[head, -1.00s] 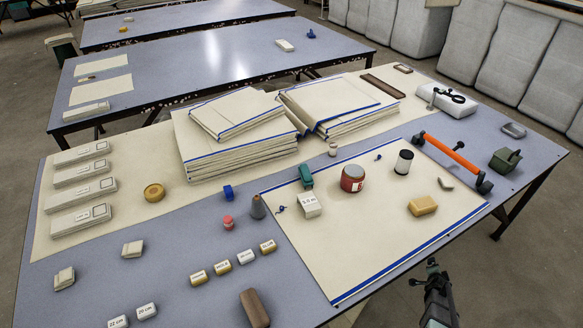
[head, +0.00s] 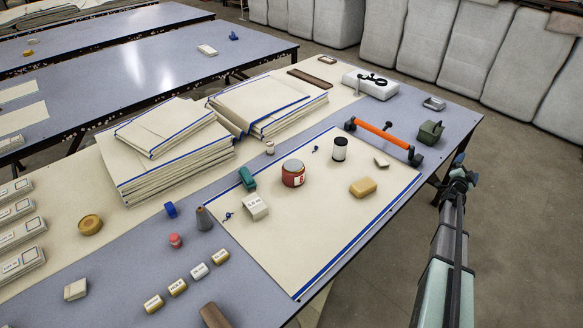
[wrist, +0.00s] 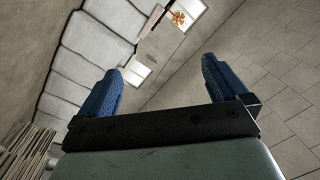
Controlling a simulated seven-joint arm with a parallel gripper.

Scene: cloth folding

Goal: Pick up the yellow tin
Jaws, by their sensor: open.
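The yellow tin (head: 90,224) is a low, round, mustard-yellow thing at the left of the head view. My gripper (head: 464,168) is at the right of the head view, beyond the table's right edge and far from the tin. In the wrist view its two blue fingers (wrist: 160,85) are wide apart with nothing between them. The tin is not in the wrist view, which shows floor, wall and pale padded blocks.
A red-labelled tin (head: 293,173), a yellowish block (head: 362,187) and an orange-handled tool (head: 383,138) lie on or near the cream cloth (head: 340,225). A grey cone (head: 204,219) and small labelled blocks lie nearer the tin.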

